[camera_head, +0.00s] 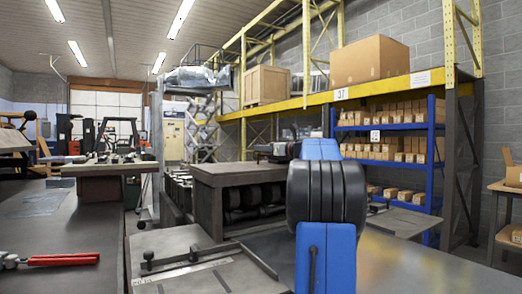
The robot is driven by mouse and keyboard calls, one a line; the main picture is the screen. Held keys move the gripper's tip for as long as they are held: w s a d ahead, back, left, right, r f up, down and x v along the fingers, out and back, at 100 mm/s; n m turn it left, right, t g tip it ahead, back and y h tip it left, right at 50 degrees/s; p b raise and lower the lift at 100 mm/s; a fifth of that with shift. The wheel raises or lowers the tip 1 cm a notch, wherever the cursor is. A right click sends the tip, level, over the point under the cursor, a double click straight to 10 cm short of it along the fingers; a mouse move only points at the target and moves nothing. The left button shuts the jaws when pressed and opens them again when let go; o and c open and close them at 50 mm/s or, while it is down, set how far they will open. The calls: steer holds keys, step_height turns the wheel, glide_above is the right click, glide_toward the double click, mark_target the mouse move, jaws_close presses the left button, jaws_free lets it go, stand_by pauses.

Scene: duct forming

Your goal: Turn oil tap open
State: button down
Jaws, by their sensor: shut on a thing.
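I cannot pick out the oil tap in this view. My blue arm with its black ribbed joint stands upright right of the middle and covers part of the scene behind it. The jaws of my gripper do not show, so what they are around is hidden. A dark bench-like machine (228,177) with a flat top stands just left of my arm, with dark rounded parts below its top.
A metal plate with a bar (195,262) lies in front. A red-handled tool (62,260) lies on the dark table (75,225) at left. A blue shelf (435,150) of small boxes and a yellow rack (400,86) with a large carton (369,60) stand at right.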

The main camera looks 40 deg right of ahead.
steer(key=shift+d+n+y, duration=0.1)
steer(key=shift+n+y, duration=0.3)
steer(key=shift+y, duration=0.2)
steer(key=c, duration=1.9)
jaws_free()
steer(key=shift+o, duration=0.2)
steer(key=s+d, duration=0.2)
steer(key=s, duration=1.5)
steer(key=shift+d, duration=0.4)
steer(key=shift+s, duration=0.1)
